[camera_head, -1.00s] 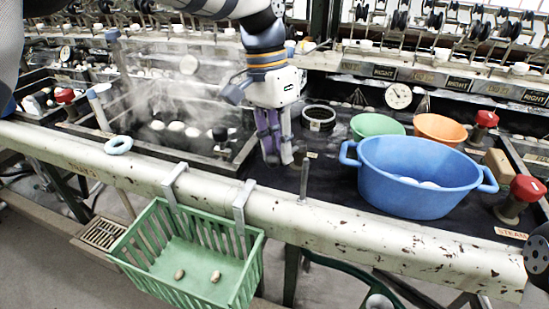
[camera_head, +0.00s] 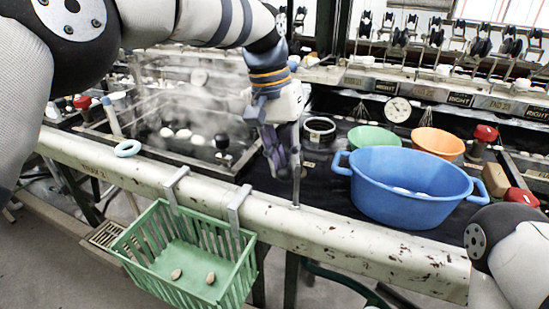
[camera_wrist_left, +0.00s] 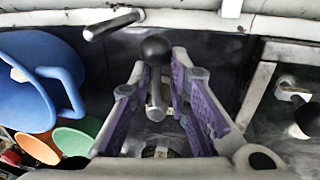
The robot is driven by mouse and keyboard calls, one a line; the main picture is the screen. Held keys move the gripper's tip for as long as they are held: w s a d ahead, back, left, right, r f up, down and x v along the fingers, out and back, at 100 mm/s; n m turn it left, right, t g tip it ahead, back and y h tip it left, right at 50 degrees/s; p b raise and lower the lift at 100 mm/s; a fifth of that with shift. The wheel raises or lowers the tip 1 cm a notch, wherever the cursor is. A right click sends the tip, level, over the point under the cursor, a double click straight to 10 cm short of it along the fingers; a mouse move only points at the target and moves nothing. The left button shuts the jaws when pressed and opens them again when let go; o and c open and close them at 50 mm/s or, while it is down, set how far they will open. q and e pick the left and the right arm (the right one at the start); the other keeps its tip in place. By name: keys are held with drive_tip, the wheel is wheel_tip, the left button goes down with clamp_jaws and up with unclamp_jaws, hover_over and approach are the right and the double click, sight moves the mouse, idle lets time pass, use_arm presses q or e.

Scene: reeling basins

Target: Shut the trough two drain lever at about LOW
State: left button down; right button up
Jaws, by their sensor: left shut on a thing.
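My left gripper (camera_head: 282,168) reaches down over the dark deck, just beyond the front pipe. The left wrist view shows its two purple-padded fingers (camera_wrist_left: 160,110) on either side of a metal lever with a black ball knob (camera_wrist_left: 155,48). I take this as the trough two drain lever, with the gripper shut on it. In the head view the lever is hidden by the gripper, and I cannot read its angle or any LOW mark. My right gripper is out of view; only part of my right arm shows at lower right.
A metal post (camera_head: 296,165) stands on the pale pipe (camera_head: 330,228) close to the gripper. A blue basin (camera_head: 405,190) stands to its right, with green (camera_head: 374,137) and orange (camera_head: 438,142) bowls behind. A green basket (camera_head: 185,255) hangs in front. A steaming trough (camera_head: 180,138) lies left.

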use_arm(q)
drive_tip(key=shift+s+d, duration=0.2)
drive_tip(key=shift+d, duration=0.05)
drive_tip(key=c, duration=1.4)
unclamp_jaws()
drive_tip(key=shift+s+d, duration=0.1)
drive_tip(key=shift+o, duration=0.2)
drive_tip(key=shift+r, duration=0.15)
wheel_tip(320, 180, up, 7)
drive_tip(key=a, duration=0.1)
drive_tip(key=shift+w+a, duration=0.25)
drive_tip(key=shift+w, duration=0.05)
